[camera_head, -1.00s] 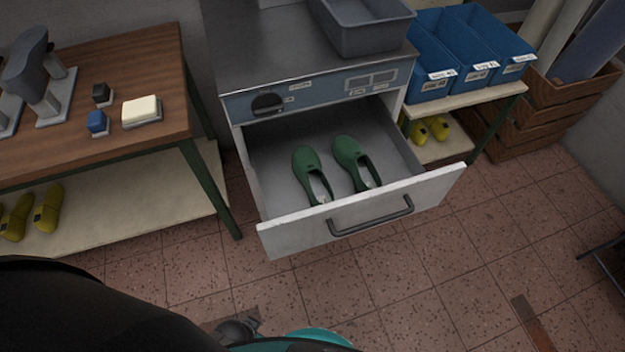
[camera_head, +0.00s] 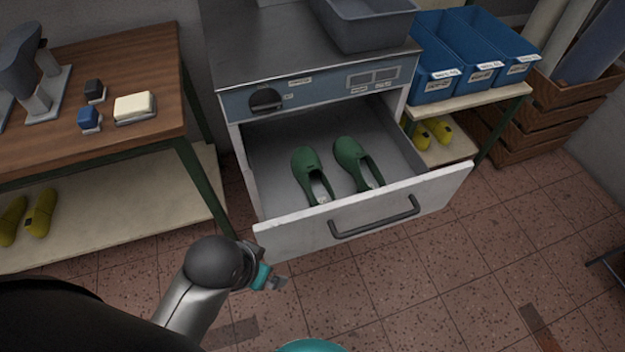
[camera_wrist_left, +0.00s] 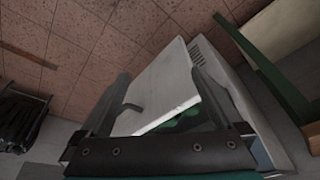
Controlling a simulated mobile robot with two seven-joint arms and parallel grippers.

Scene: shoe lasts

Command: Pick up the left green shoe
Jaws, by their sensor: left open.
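Two green shoes lie side by side in the open drawer (camera_head: 275,150), toes toward the cabinet. The left green shoe (camera_head: 305,163) is nearer the drawer's left wall, and the right green shoe (camera_head: 350,156) is beside it. My left gripper (camera_head: 279,283) is in front of the drawer, below its front panel's left part, apart from both shoes. In the left wrist view, my left gripper (camera_wrist_left: 165,88) is open and empty, with the white drawer front beyond its fingers. A green shoe part (camera_wrist_left: 185,121) shows between them, partly hidden. My right gripper is not in view.
The drawer front (camera_head: 375,217) with its dark handle stands between my left gripper and the shoes. A grey bin (camera_head: 362,30) sits on the cabinet top. A wooden table (camera_head: 140,60) stands at left, and blue bins (camera_head: 435,60) at right. The floor in front is free.

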